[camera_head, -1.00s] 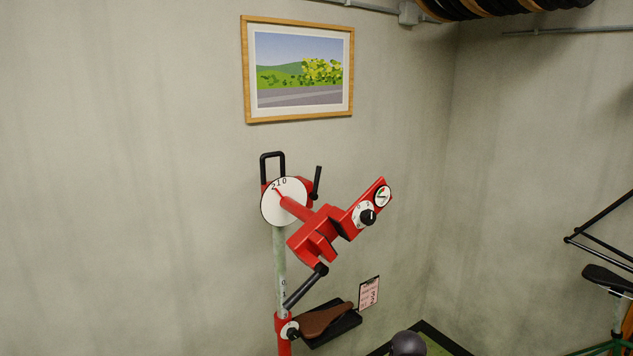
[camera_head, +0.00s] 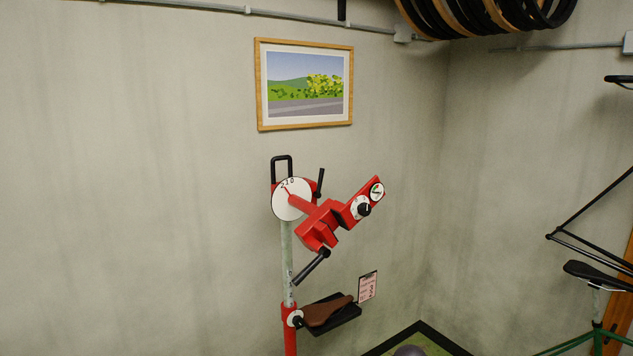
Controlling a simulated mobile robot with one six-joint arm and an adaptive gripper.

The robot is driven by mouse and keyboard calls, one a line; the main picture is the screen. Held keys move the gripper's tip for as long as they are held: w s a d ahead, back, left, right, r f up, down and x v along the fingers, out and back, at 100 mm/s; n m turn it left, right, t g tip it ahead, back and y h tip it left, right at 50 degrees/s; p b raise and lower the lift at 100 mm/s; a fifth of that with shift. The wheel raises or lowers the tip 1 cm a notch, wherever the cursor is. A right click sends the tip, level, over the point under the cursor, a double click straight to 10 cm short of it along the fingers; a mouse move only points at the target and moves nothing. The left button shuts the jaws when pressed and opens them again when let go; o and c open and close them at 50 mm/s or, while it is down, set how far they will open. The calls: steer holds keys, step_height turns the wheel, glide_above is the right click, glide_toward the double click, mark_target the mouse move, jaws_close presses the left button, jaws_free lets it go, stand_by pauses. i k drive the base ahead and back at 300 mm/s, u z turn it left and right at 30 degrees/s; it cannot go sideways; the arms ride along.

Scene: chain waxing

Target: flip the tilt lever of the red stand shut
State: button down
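The red stand (camera_head: 289,332) has a grey-green post and stands near the back wall. At its top is a white scale disc (camera_head: 284,205) and a black loop handle (camera_head: 281,158). A short black lever (camera_head: 321,180) points up just right of the disc; it looks like the tilt lever, but no label confirms this. A red clamp head (camera_head: 330,215) slants up to the right, with a black knob and a small gauge. A longer black handle (camera_head: 312,268) hangs below the head, slanting down-left. My gripper is not in view.
A black tray (camera_head: 343,313) with a brown saddle (camera_head: 326,309) and a clipboard (camera_head: 368,286) juts from the post. A dark-edged green mat (camera_head: 425,343) lies below right. A bike frame and black saddle (camera_head: 590,271) stand at right. Wheels (camera_head: 480,10) hang above.

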mark_target(318, 195)
steer(key=z, duration=0.9)
steer(key=i, duration=0.65)
steer(key=u, duration=0.35)
